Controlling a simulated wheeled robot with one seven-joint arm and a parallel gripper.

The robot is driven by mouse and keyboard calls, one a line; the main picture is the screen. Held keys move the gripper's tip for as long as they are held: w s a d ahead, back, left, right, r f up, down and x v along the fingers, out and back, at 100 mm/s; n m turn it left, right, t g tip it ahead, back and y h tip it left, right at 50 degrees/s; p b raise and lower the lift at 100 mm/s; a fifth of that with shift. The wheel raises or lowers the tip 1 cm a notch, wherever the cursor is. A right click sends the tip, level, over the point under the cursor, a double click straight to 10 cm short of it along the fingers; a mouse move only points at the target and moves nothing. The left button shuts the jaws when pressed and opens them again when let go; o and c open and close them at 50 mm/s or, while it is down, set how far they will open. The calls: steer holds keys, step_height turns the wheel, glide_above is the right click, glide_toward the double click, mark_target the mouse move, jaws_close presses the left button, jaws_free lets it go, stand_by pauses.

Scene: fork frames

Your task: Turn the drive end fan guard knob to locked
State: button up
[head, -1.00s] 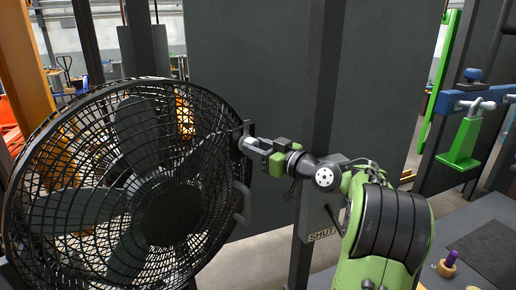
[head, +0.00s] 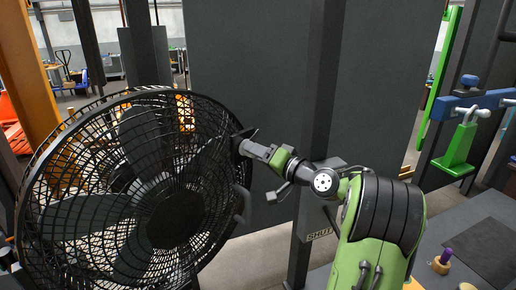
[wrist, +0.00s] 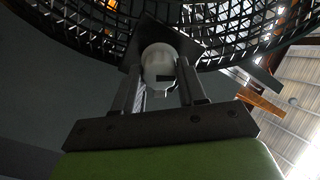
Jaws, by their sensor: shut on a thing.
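The drive end fan guard knob (wrist: 159,66) is pale grey and rounded, with a small dark mark on its face. It sits between my gripper's fingertips in the wrist view (wrist: 160,80). A dark flat plate (wrist: 186,40) lies behind the knob, tilted, against the black fan guard (wrist: 85,22). In the head view my gripper (head: 241,146) reaches the right rim of the fan guard (head: 100,107) and is shut on the knob. There the knob is mostly hidden by the fingers. I cannot read any locked marking.
A dark loop handle (head: 243,205) stands out from the guard's right rim below my gripper. A dark post (head: 318,120) and a large grey panel (head: 250,70) stand behind my arm. A bench (head: 440,255) with small parts is at the lower right.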

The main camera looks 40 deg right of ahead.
steer(key=shift+m+p, duration=1.8)
steer(key=shift+m, duration=0.9)
steer(key=o, duration=1.1)
steer(key=shift+c, duration=0.2)
steer(key=s+d+b, duration=0.3)
steer(key=s, duration=1.2)
steer(key=shift+s, duration=0.25)
